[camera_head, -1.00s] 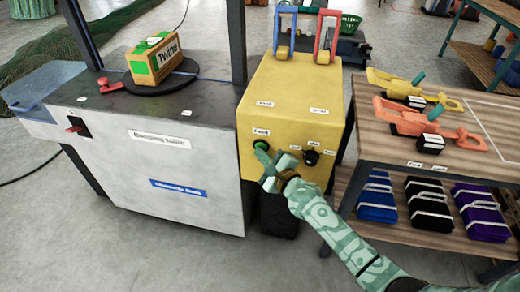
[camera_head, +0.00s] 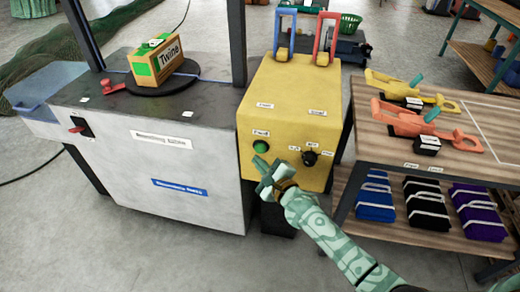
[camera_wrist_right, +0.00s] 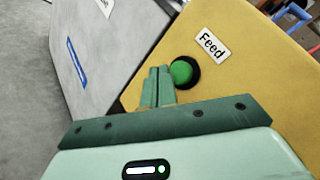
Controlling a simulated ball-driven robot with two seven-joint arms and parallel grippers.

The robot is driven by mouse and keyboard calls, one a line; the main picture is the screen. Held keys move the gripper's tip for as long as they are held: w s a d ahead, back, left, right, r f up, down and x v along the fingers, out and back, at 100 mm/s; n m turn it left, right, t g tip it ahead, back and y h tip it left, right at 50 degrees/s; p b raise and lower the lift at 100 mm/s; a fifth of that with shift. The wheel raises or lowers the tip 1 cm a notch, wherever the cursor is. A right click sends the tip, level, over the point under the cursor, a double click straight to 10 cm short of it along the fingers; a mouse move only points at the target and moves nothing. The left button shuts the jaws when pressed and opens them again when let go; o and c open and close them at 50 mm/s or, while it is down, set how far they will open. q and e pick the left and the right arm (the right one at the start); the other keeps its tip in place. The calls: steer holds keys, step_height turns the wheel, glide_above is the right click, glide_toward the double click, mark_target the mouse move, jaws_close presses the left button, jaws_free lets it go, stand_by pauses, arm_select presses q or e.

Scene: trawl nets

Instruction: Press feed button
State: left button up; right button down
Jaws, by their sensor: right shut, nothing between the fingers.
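The green feed button (camera_head: 261,146) sits in a dark ring on the front of the yellow control box (camera_head: 290,95), under a "Feed" label. It also shows in the right wrist view (camera_wrist_right: 182,73), just beyond and right of my fingertips. My right gripper (camera_head: 262,166) is shut and empty, with its fingers pointing at the box front just below the button. In the right wrist view the closed fingers (camera_wrist_right: 158,84) overlap the picture close to the button's left edge; a touch cannot be made out. My left gripper is not in view.
A black knob (camera_head: 310,158) sits right of the button. A grey machine with a twine box (camera_head: 155,60) on a black disc stands left. A wooden table (camera_head: 455,155) with orange and yellow tools stands right, folded nets on its shelf. Grey floor is free in front.

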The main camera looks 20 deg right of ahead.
steer(key=s+a+p, duration=0.1)
steer(key=s+a, duration=0.1)
steer(key=s, duration=0.1)
steer(key=shift+s+a+r+p, duration=0.1)
steer(key=shift+s+a+p, duration=0.1)
steer(key=shift+p, duration=0.15)
stand_by(0.6)
